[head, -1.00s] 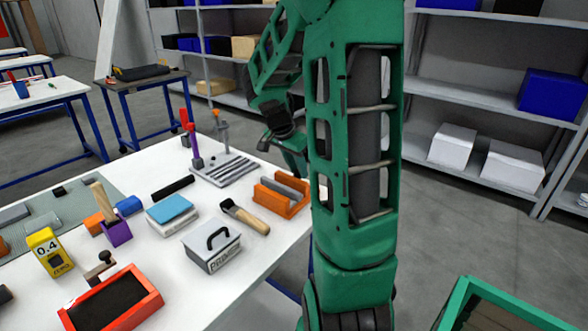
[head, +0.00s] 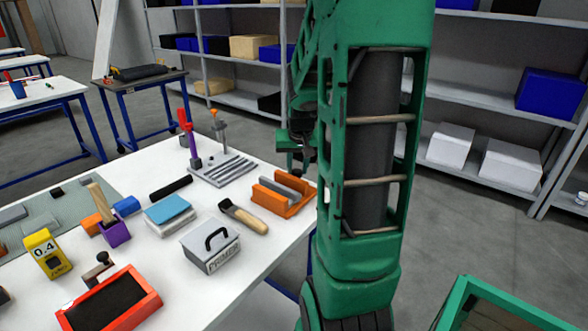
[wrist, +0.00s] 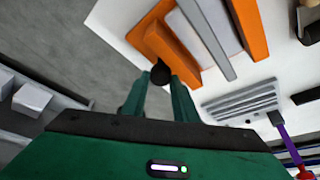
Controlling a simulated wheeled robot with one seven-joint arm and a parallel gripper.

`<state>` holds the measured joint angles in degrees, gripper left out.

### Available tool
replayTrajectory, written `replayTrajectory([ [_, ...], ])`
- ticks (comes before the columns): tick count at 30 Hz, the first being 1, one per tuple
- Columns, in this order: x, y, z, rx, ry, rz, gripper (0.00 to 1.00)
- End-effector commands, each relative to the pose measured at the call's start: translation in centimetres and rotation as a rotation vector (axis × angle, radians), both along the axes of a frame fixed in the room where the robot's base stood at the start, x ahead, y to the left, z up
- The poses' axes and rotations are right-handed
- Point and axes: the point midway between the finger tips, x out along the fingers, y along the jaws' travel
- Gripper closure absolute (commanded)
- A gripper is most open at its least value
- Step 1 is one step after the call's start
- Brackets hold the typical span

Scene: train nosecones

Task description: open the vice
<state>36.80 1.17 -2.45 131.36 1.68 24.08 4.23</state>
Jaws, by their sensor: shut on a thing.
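The vice (head: 277,200) is orange with grey jaw plates and sits at the right edge of the white table. In the wrist view its orange body (wrist: 187,50) and grey plates fill the top middle. My gripper (wrist: 161,78) is shut on a small dark round knob (wrist: 161,73) at the near end of the vice. The knob shows between the two green fingertips; what it joins to is mostly hidden. In the head view my gripper (head: 303,160) is just behind the vice's right end, partly hidden by my arm.
A grey slotted block (head: 222,170) with upright tools stands behind the vice. A wooden-handled tool (head: 245,217), a grey box with a handle (head: 211,245) and blue and white blocks (head: 170,210) lie to the left.

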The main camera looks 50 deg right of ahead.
Motion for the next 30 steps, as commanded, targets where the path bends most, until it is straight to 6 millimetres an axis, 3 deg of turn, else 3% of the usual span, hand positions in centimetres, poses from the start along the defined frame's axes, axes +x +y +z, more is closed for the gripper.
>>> replayTrajectory([
  [30,-0.23,0.77,-0.42,0.015,0.012,0.030,0.96],
])
